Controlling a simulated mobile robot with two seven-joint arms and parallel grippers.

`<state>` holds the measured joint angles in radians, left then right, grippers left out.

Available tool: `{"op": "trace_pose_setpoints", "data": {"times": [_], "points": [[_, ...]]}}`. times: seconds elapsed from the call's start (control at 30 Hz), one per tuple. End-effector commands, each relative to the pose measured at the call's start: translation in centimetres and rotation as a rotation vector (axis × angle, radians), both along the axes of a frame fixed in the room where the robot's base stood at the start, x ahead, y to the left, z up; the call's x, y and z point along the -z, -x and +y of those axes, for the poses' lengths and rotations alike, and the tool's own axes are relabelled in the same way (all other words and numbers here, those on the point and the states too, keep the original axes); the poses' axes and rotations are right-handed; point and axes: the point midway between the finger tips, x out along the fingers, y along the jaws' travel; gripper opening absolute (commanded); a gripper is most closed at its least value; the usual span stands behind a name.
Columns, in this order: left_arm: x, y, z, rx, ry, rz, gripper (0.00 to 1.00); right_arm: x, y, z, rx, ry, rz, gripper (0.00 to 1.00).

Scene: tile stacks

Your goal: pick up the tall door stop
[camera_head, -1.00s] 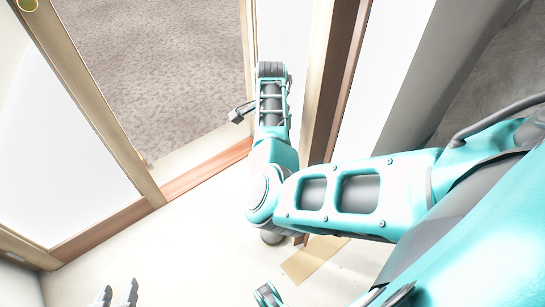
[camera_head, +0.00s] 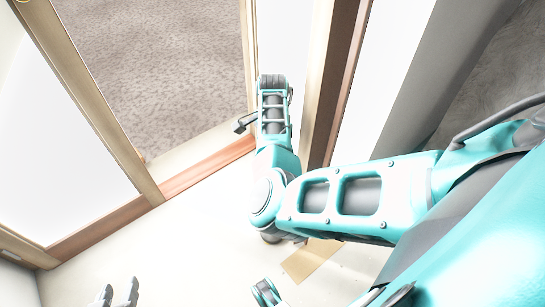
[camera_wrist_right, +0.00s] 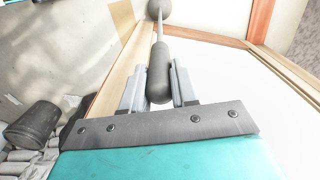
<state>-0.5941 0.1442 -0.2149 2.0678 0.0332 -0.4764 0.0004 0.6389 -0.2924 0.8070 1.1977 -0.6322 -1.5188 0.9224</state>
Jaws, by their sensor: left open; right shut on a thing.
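The tall door stop (camera_wrist_right: 159,72) shows in the right wrist view as a grey, rounded thick part with a thin rod and a rounded far end. My right gripper (camera_wrist_right: 158,70) is shut on the thick part, one finger on each side. In the head view my right arm reaches across the middle; a small dark piece (camera_head: 244,122) sticks out left of its wrist, and I cannot tell whether it is finger or door stop. My left gripper (camera_head: 121,290) is open and empty at the bottom left of the head view, cut off by the edge.
A wooden frame (camera_head: 95,105) with white panels stands at the left, and a wooden post (camera_head: 325,75) stands close by my right wrist. A tan patch (camera_head: 313,260) lies on the pale floor. A dark bin (camera_wrist_right: 35,124) shows at left in the wrist view. Floor at lower left is clear.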

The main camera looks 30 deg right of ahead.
Motion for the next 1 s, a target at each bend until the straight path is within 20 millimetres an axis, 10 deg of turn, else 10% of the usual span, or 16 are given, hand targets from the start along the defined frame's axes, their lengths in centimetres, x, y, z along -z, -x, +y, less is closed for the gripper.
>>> {"op": "trace_pose_setpoints", "data": {"times": [0.2,1.0], "points": [[-0.07,-0.12,0.05,0.002,-0.002,-0.003,0.43,-0.01,-0.01,0.01,0.000,0.000,0.000,0.00],[-0.04,-0.11,0.22,0.007,-0.009,-0.004,0.43,-0.02,-0.02,0.03,0.000,0.000,0.000,0.00]]}}
